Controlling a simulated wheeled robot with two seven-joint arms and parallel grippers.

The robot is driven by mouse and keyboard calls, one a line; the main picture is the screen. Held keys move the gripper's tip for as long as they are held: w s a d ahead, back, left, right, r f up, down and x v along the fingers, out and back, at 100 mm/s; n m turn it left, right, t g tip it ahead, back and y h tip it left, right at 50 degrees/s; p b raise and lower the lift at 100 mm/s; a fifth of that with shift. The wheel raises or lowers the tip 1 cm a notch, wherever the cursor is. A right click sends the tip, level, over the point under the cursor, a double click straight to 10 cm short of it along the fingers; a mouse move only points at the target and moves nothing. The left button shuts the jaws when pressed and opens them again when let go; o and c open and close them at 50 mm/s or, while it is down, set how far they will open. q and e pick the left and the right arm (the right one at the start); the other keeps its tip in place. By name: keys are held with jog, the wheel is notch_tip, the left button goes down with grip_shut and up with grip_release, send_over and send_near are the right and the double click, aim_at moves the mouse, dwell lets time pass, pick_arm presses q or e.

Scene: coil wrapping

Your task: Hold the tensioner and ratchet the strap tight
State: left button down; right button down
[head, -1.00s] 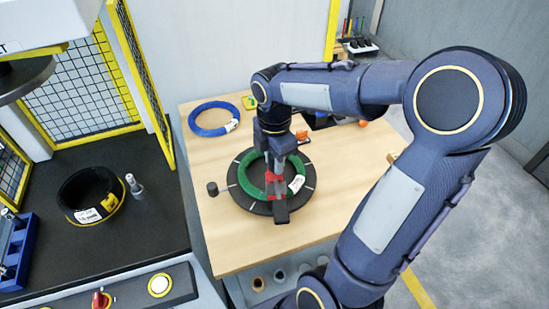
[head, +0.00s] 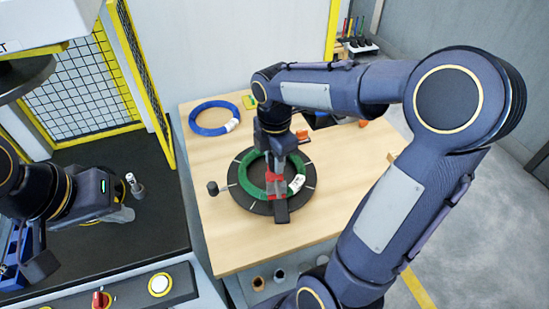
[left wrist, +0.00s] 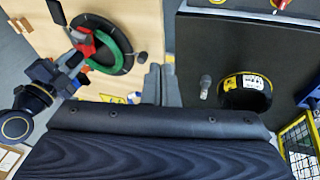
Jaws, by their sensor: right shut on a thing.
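The red and dark tensioner (head: 274,179) stands across the front part of the green coil (head: 246,176), which lies on a round black plate (head: 236,197). My right gripper (head: 275,160) comes down from above and is shut on the tensioner. The left wrist view also shows the tensioner (left wrist: 84,42) at the green coil (left wrist: 117,43). I cannot make out the strap apart from the coil and tool. My left gripper (head: 117,214) is over the dark bench at the left, away from the coil; its fingers (left wrist: 160,85) show grey, their gap unclear.
A blue coil (head: 196,128) lies at the table's back left. A small dark cylinder (head: 212,188) stands left of the plate. A black coil (left wrist: 247,96) and a metal post (head: 135,187) stand on the dark bench. A yellow-framed fence (head: 150,90) rises behind.

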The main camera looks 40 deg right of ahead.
pick_arm(q)
jog(key=s+d+m+y, duration=0.1)
jog(key=s+d+m, duration=0.15)
jog(key=d, duration=1.15)
jog(key=m+y, duration=0.2)
send_over(280, 214)
notch_tip(280, 214, down, 2)
jog(key=shift+d+f, duration=0.15)
jog(key=shift+f, duration=3.75)
jog(key=shift+f, duration=0.1)
jog(key=shift+w+f, duration=0.1)
jog(key=shift+f, duration=2.2)
jog(key=shift+r, duration=2.4)
